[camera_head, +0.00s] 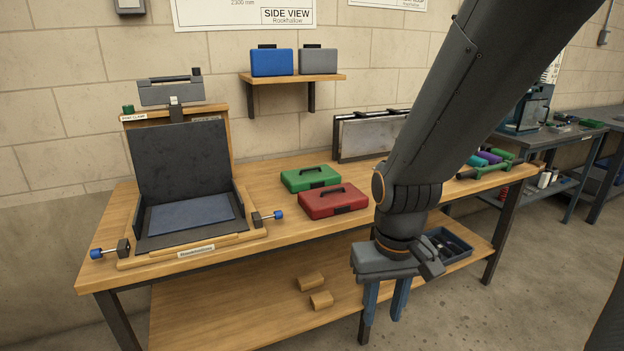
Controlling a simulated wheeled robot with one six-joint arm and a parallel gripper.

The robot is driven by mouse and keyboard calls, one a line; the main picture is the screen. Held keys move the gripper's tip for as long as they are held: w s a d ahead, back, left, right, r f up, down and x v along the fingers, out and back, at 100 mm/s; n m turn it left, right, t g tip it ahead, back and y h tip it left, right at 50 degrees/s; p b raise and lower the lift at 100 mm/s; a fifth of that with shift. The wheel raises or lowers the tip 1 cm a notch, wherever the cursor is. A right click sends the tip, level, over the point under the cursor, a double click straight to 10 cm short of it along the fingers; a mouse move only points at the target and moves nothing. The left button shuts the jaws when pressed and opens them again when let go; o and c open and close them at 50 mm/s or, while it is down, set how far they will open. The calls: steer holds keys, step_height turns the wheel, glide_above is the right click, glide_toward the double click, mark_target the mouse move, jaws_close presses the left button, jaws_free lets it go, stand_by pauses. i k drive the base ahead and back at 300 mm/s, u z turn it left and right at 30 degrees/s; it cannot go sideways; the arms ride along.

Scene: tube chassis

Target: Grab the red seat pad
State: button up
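No plain red pad shows. A similar green case (297,181) lies just behind it and to its left. My gripper (384,313) points down in front of the bench, to the right of the red case and lower in the picture. Its two blue fingers are apart with nothing between them. My arm hides part of the bench to the right.
A wooden fixture (250,234) with a blue pad (190,214) and side knobs stands at left. A metal panel rack (361,137) stands behind. A wall shelf (328,77) holds blue and grey cases. The lower shelf (215,312) holds wooden blocks (321,300) and a dark tray (456,256).

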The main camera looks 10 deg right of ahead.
mark_target(333, 200)
steer(key=z, duration=0.05)
steer(key=i, duration=1.15)
steer(key=z, duration=0.6)
